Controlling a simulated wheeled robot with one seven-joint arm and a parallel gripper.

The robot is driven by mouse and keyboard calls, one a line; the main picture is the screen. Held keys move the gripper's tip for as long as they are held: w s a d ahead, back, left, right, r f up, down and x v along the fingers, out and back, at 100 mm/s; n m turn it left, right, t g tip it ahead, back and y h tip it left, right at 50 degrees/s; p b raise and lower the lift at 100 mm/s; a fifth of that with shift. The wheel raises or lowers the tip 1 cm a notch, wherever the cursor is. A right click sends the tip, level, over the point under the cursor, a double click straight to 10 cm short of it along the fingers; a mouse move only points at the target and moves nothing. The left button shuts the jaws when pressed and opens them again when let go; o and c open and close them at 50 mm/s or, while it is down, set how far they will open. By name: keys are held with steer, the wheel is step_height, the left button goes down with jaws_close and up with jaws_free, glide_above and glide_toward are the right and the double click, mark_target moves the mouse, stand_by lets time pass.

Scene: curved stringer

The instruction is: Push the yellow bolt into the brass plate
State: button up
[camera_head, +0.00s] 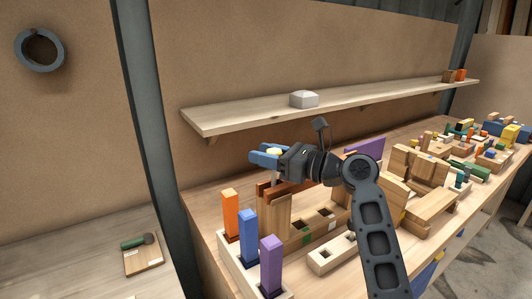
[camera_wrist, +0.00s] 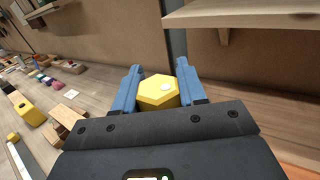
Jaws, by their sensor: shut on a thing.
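The yellow bolt shows its six-sided head (camera_wrist: 158,92) with a pale round spot on top in the wrist view. It sits between the two blue fingers of my gripper (camera_wrist: 158,80), which is shut on it. In the head view my gripper (camera_head: 264,156) is above the near left part of the long bench, with the yellow head (camera_head: 275,151) just showing and a pale shank hanging below the fingers. Reddish-brown and wooden blocks stand beneath it. I cannot make out the brass plate for certain in either view; it may be hidden by my gripper or the blocks.
Orange (camera_head: 231,214), blue (camera_head: 248,234) and purple (camera_head: 271,264) posts stand in a wooden rack at the bench's near left. Many blocks crowd the bench to the right. A dark upright stands left.

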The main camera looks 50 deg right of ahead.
steer(key=shift+f+b, duration=0.75)
steer(key=shift+f, duration=1.5)
steer(key=o, duration=1.3)
steer(key=shift+c, duration=0.2)
steer(key=shift+f, duration=0.1)
steer(key=b+v, duration=0.1)
steer(key=v, duration=0.6)
steer(key=shift+s, duration=0.4)
